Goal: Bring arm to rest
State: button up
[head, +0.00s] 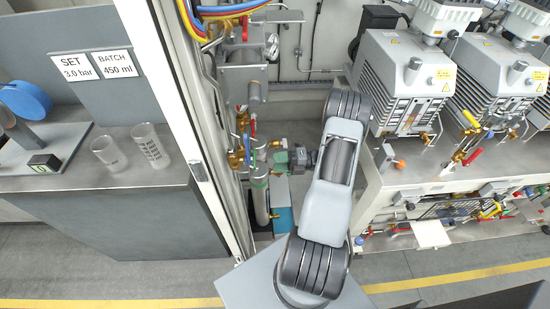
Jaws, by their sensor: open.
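My arm (326,208) stands in the lower middle of the head view. Its light grey upper link rises from the dark ribbed shoulder joint to a dark ribbed elbow joint at the top. The arm is folded, with a dark link partly showing over the grey one. I cannot make out my gripper; the arm seems to hide it. A small dark part shows left of the arm beside a green fitting (280,161); I cannot tell whether it belongs to my arm.
Vacuum pumps (402,85) stand on a steel bench (392,181) at right. Pipes and valves (250,150) fill the cabinet left of my arm. A grey counter (60,183) at far left holds two clear beakers (150,147). Floor with a yellow line (445,279) is clear at lower right.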

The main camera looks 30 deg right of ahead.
jog(key=s+a+n+g+h, duration=0.4)
jog(key=s+n+g, duration=0.35)
jog(key=n, duration=0.95)
jog(key=s+a+r+n+t+h, duration=0.1)
jog(key=a+r+n+h, duration=0.5)
jog(key=r+n, duration=0.4)
jog(key=s+a+r+n+t+h, duration=0.1)
jog(key=a+r+n+h, duration=0.4)
jog(key=r+n, duration=0.5)
jog(key=s+a+n, duration=0.1)
jog(key=n, duration=0.3)
jog(key=shift+r+n+h, duration=0.3)
jog(key=shift+n+h, duration=0.1)
jog(key=shift+w, duration=0.1)
jog(key=shift+c, duration=0.4)
